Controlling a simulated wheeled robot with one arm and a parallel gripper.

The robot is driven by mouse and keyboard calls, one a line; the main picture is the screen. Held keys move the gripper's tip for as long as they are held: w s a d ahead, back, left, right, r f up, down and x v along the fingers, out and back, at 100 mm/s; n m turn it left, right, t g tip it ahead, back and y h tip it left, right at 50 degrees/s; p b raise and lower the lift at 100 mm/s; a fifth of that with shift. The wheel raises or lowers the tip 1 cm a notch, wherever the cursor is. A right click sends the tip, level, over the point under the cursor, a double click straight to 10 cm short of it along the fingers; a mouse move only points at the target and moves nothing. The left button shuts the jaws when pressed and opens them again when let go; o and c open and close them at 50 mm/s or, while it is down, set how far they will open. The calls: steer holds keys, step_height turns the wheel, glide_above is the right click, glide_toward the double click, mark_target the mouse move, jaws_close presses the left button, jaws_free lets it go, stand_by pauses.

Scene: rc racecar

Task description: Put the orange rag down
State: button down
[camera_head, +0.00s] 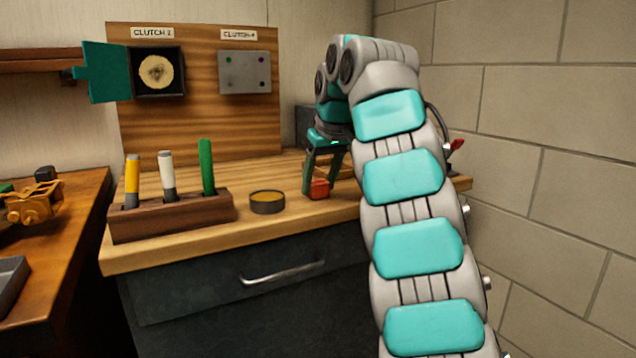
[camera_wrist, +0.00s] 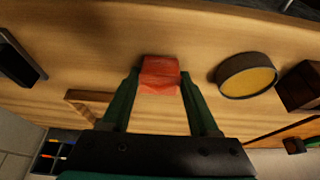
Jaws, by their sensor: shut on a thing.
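The orange rag (camera_head: 319,189) is a small red-orange block-like bundle. It is between the fingertips of my gripper (camera_head: 322,184), which is shut on it. In the head view it is at the wooden bench top (camera_head: 290,222), right of the round tin; I cannot tell whether it touches the wood. In the wrist view the rag (camera_wrist: 160,74) sits between the two green fingers of my gripper (camera_wrist: 160,82), with wood behind it. My arm covers the right part of the bench in the head view.
A round tin (camera_head: 267,202) with a yellow-brown top stands left of the rag. A wooden rack (camera_head: 172,215) with yellow, white and green-handled tools stands further left. A wooden panel (camera_head: 200,110) with two clutch units rises behind. Bare wood lies in front of the tin.

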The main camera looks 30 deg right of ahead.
steer(key=shift+f, duration=0.2)
steer(key=shift+c, duration=0.7)
jaws_free()
steer(key=shift+d+r, duration=0.1)
